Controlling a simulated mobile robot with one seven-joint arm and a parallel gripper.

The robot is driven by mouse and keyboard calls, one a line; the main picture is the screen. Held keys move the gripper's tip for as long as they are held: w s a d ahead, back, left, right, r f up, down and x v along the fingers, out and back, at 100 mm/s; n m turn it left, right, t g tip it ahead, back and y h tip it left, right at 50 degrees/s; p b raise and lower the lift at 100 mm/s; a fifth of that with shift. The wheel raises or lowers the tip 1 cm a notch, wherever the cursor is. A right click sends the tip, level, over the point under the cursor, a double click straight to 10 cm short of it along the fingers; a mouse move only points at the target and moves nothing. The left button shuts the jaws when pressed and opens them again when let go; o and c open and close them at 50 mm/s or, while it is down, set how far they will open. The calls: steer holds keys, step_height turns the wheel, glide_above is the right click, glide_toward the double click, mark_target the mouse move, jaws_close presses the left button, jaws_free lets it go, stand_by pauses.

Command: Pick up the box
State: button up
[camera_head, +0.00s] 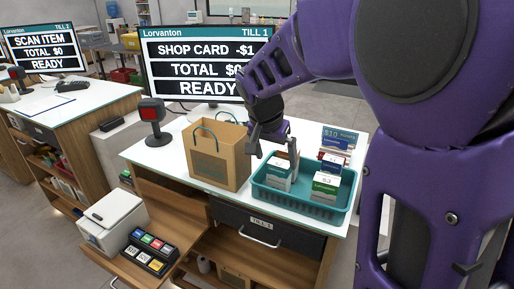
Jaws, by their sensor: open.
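Several small boxes stand in a teal basket (298,206) on the till counter. A white and teal box (278,175) stands at the left, a white and green box (325,187) at the front right, and a red, white and blue box (333,160) behind. My gripper (275,153) is open and points down above the left part of the basket, over the white and teal box. I cannot tell whether its fingers touch that box. Part of the basket's back is hidden by my gripper and the boxes.
A brown paper bag (219,158) stands close left of the basket. A till screen (190,62) and a red-faced scanner (153,122) stand behind. A shelf below holds a white printer (113,220) and a keypad (150,250). The counter's front left is clear.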

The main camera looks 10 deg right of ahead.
mark_target(277, 164)
steer(key=x, duration=0.5)
steer(key=shift+d+f, duration=0.1)
steer(key=shift+s+x, duration=0.1)
steer(key=shift+x, duration=1.25)
steer(key=shift+s+x, duration=0.15)
steer(key=shift+x, duration=1.2)
steer(key=shift+c, duration=0.3)
steer(key=c, duration=1.3)
